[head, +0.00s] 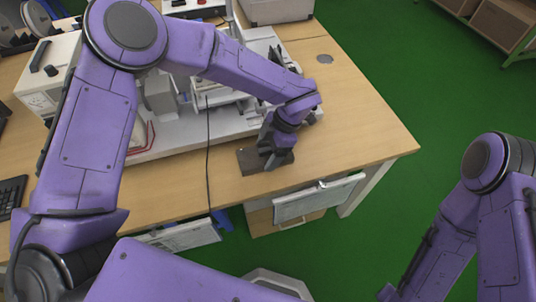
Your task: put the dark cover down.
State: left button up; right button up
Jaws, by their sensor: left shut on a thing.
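The dark cover (248,161) is a flat, dark grey-brown piece at the front part of the wooden table. My left gripper (270,162) points down over its right part and is shut on it. The cover is level with the tabletop or very close to it; I cannot tell if it touches. The gripper's fingers hide part of the cover. My right arm comes in at the lower right, and its gripper is out of the picture.
A white test machine (160,133) stands on the wooden table (345,128) behind my left arm. A black cable (208,165) runs down over the front edge, left of the cover. The tabletop to the right is clear. Papers (318,199) hang below the front edge.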

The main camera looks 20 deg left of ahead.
aim_at(268, 157)
pick_arm(q)
notch_tip(268, 157, down, 3)
jog(key=shift+w+f, duration=0.1)
jog(key=shift+f, duration=0.05)
jog(key=o, duration=1)
jog(key=v, duration=1.2)
jog(key=shift+b, duration=0.35)
